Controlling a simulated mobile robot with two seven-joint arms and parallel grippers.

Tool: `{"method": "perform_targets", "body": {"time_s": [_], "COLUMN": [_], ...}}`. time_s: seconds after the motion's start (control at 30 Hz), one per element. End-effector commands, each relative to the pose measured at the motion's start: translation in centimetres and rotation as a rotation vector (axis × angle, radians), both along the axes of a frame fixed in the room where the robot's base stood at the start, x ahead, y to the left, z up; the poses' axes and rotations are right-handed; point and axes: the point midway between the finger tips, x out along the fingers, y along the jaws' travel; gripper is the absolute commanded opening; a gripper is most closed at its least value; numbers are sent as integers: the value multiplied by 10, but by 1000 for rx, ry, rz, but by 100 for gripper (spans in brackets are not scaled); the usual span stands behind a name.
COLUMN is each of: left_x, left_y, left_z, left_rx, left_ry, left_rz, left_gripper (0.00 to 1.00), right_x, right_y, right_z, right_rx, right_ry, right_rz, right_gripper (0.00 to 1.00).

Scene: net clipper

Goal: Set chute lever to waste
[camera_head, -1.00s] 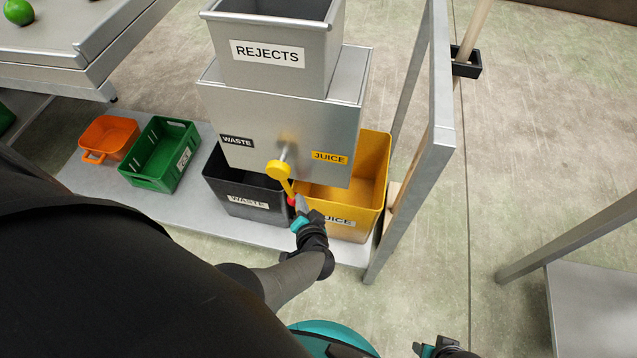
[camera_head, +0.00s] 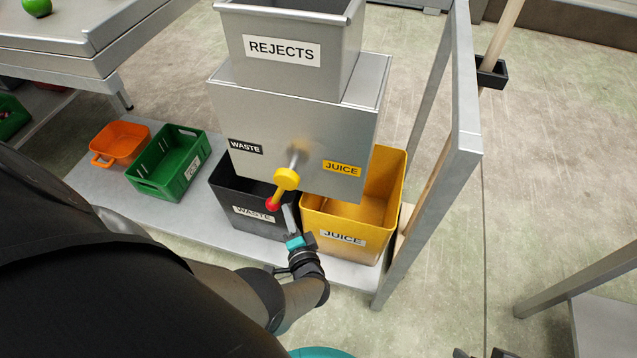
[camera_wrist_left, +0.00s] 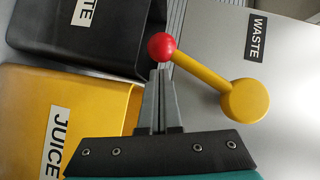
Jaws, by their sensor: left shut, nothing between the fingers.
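The chute lever has a yellow hub (camera_head: 286,179), a short yellow arm and a red knob (camera_head: 272,204). It hangs down and tilts to the left, toward the side of the WASTE label (camera_head: 245,147); the JUICE label (camera_head: 342,168) is on the right. My left gripper (camera_head: 287,210) is shut and empty, just right of the knob. In the left wrist view the shut fingertips (camera_wrist_left: 161,76) lie right by the red knob (camera_wrist_left: 162,46), touching or nearly so. Only a sliver of my right gripper (camera_head: 482,354) shows at the bottom edge.
Below the chute stand a black WASTE bin (camera_head: 233,207) and a yellow JUICE bin (camera_head: 345,242). A green crate (camera_head: 165,160) and an orange basket (camera_head: 119,144) sit on the left of the low shelf. A metal post (camera_head: 430,200) rises on the right.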

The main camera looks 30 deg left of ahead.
Motion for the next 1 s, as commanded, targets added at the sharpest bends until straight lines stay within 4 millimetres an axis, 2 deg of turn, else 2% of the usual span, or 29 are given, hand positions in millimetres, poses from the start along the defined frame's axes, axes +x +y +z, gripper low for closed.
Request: {"method": "perform_targets", "body": {"time_s": [0.1, 0.23, 1.0], "left_x": [-2, -4, -8], "left_y": [8, 15, 27], "left_z": [-2, 0, 2], "left_rx": [65, 95, 98], "left_ry": [18, 27, 28], "left_rz": [0, 1, 5], "left_gripper": [0, 0, 0], "right_x": [-1, -2, -1], "right_y": [0, 0, -1], "right_z": [13, 19, 14], "right_rx": [2, 3, 2], "right_ry": [-22, -27, -20], "right_rz": [0, -1, -1], "right_gripper": [50, 50, 50]}}
